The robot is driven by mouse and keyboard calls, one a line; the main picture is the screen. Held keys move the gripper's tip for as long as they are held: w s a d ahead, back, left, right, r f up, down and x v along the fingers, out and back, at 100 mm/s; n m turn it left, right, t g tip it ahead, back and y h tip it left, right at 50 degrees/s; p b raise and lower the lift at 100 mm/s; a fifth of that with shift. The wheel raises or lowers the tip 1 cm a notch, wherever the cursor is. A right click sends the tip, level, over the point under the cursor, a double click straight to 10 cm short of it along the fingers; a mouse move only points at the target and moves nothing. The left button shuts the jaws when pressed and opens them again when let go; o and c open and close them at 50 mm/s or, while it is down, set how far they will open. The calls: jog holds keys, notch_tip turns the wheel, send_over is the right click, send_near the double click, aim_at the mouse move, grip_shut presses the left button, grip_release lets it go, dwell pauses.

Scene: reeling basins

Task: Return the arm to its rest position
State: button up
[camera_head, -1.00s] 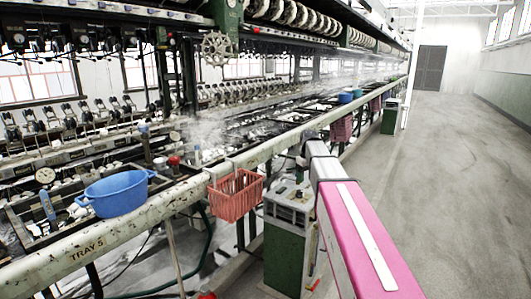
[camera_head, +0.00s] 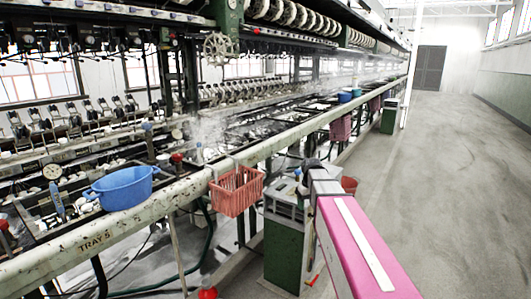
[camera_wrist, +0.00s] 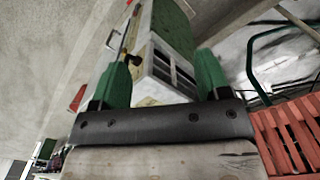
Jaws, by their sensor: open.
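My arm, with a pink upper face, reaches forward from the bottom right in the head view, beside the long rail. Its far end is low, near the green cabinet (camera_head: 284,255) with the pale top. The gripper itself cannot be made out there. In the wrist view my gripper (camera_wrist: 163,76) has two green fingers set wide apart. It is open, with nothing held between them. The cabinet (camera_wrist: 172,72) shows beyond and between the fingers, and I cannot tell how far off it is.
A red basket (camera_head: 236,191) hangs on the rail (camera_head: 150,206), left of my arm; a red basket also shows in the wrist view (camera_wrist: 290,135). A blue basin (camera_head: 124,188) sits behind the rail. A red bucket (camera_head: 349,184) stands beyond my arm. The aisle floor (camera_head: 450,190) on the right is clear.

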jog(key=s+f+m, duration=0.4)
jog(key=s+f, duration=1)
jog(key=s, duration=0.5)
jog(key=shift+d, duration=0.15)
